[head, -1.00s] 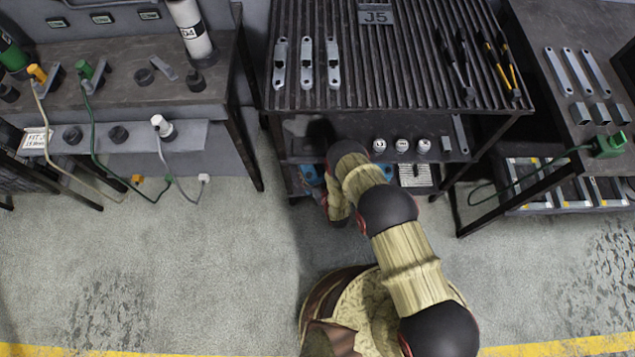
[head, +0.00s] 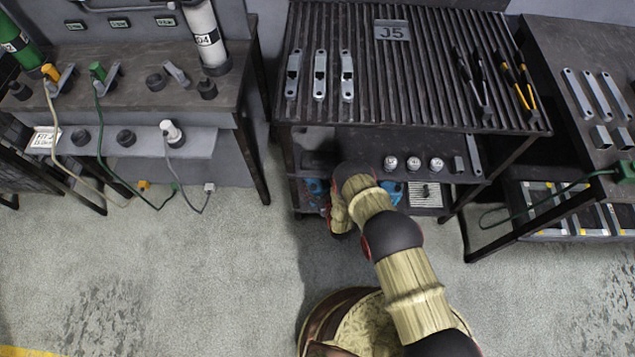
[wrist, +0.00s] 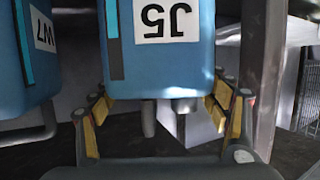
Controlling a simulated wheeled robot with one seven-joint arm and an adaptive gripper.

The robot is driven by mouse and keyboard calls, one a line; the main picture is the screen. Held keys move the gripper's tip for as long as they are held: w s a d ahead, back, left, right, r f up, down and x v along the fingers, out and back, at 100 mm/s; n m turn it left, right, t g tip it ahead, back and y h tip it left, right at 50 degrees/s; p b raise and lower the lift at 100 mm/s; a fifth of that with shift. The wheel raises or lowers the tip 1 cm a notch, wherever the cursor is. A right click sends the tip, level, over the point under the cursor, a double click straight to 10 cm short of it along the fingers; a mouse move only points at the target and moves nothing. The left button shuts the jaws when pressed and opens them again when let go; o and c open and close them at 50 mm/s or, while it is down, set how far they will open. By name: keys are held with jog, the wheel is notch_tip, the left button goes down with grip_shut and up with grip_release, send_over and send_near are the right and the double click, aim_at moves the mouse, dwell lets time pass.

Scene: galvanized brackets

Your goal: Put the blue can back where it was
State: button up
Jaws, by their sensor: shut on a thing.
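A blue can (wrist: 160,70) with a white label reading J5, upside down in the wrist view, fills the middle of that view. My gripper (wrist: 160,112) has its yellow-padded fingers on either side of the can's lower part and is shut on it. A second blue can (wrist: 38,70), also labelled, stands close to the left in the wrist view. In the head view, blue shapes show at the lower shelf left (head: 316,190) and right (head: 392,190) of my arm. My gripper is hidden there behind my arm.
Three small round parts (head: 414,164) sit on the middle shelf. A dark post (wrist: 263,80) stands close to the right of the held can. Open floor lies left of my arm.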

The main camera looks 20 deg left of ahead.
jog(key=shift+w+r, duration=0.15)
jog(key=o, duration=2.1)
jog(key=shift+f, duration=0.2)
jog(key=shift+c, duration=0.2)
jog(key=shift+s+d+r, duration=0.15)
jog(key=shift+s+r, duration=0.05)
jog(key=shift+s, duration=0.1)
jog(key=p+v, duration=0.4)
jog(key=v, duration=0.7)
jog(key=shift+s+d, duration=0.15)
jog(key=shift+s, duration=0.1)
